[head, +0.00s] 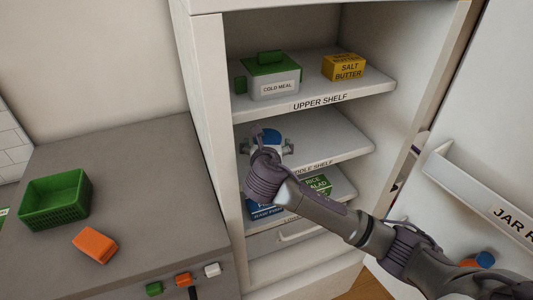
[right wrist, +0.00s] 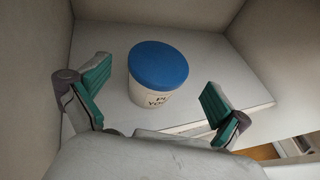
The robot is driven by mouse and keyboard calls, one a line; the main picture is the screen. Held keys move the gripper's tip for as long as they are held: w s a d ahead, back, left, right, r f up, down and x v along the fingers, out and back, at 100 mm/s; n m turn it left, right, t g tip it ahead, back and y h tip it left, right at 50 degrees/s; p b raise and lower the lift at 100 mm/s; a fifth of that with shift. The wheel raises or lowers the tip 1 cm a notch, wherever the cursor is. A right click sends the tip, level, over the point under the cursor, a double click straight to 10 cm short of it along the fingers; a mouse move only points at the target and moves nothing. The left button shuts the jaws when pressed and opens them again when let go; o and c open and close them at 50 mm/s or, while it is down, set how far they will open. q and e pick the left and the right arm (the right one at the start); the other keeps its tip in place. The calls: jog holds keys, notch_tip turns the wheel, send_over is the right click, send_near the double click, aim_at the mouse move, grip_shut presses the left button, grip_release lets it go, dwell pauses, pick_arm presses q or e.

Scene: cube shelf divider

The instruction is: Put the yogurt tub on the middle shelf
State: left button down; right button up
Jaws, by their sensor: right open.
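The yogurt tub (right wrist: 158,80) is a white tub with a blue lid. It stands upright on the middle shelf (right wrist: 255,102) in the right wrist view. In the head view its blue lid (head: 269,137) shows just past my right gripper (head: 268,147), which hides most of the tub. The middle shelf (head: 335,135) is otherwise bare where I see it. In the right wrist view my right gripper (right wrist: 155,100) is open, with one green-padded finger on each side of the tub and gaps to both. My left gripper is not in view.
The upper shelf (head: 315,100) above holds a cold meal box (head: 276,89) and salt butter (head: 345,68). The lower shelf holds a rice salad box (head: 318,185) and a blue package. The door rack (head: 480,195) is at right. A green basket (head: 55,198) and orange block (head: 94,246) sit on the counter.

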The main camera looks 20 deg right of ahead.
jog(key=b+v, duration=0.1)
jog(key=v, duration=0.5)
jog(key=shift+s, duration=0.2)
